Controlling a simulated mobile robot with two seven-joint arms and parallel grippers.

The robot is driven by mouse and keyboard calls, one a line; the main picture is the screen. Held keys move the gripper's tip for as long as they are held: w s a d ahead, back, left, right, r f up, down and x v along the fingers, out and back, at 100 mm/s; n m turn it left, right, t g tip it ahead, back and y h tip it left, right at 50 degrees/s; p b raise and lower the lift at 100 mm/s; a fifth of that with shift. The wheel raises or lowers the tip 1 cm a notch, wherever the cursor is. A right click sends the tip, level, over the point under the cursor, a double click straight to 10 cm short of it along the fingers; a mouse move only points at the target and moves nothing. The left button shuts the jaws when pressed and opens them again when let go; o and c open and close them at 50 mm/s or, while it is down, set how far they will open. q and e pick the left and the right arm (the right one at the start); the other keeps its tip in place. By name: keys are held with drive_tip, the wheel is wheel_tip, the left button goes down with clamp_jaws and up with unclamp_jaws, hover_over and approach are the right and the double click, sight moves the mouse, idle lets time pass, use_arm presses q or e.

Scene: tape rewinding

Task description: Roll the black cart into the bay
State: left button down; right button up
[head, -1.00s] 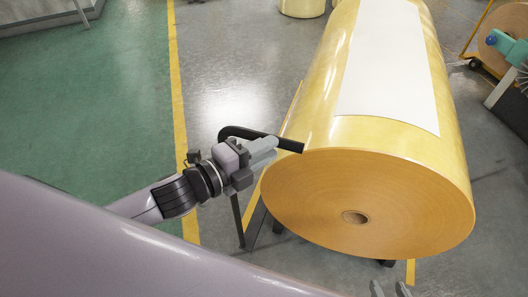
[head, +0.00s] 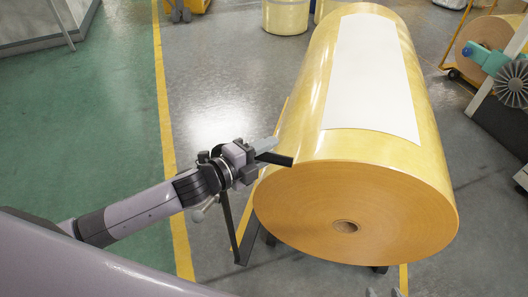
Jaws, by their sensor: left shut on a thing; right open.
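The black cart (head: 228,225) shows as a dark handle bar and legs at the left of a large yellow roll (head: 305,110). The roll hides most of the cart. My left gripper (head: 262,150) is shut on the cart's black handle, near the roll's front left edge. My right gripper (head: 384,292) shows only as grey fingertips at the bottom edge, in front of the roll. It is open and apart from the cart. Yellow floor lines run left of the roll and below it; I cannot tell which of them bound the bay.
A long yellow line (head: 162,100) separates green floor on the left from grey floor. Another wrapped roll (head: 286,15) stands at the back. A machine with a brown roll (head: 488,38) and a teal part (head: 486,58) stands at the right. Grey floor left of the roll is clear.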

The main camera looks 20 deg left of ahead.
use_arm(q)
drive_tip(key=shift+w+a+r, duration=0.4)
drive_tip(key=shift+w+a, duration=0.2)
drive_tip(key=shift+w, duration=0.1)
drive_tip(key=c, duration=0.9)
unclamp_jaws()
drive_tip(key=shift+s+a+p, duration=0.4)
drive_tip(key=shift+s+a, duration=0.15)
drive_tip(key=shift+s, duration=0.7)
drive_tip(key=shift+s+a+p, duration=0.45)
drive_tip(key=shift+s+a, duration=0.1)
drive_tip(key=shift+s, duration=0.75)
drive_tip(key=shift+s+a+p, duration=0.4)
drive_tip(key=shift+s+a, duration=0.15)
drive_tip(key=shift+s, duration=0.7)
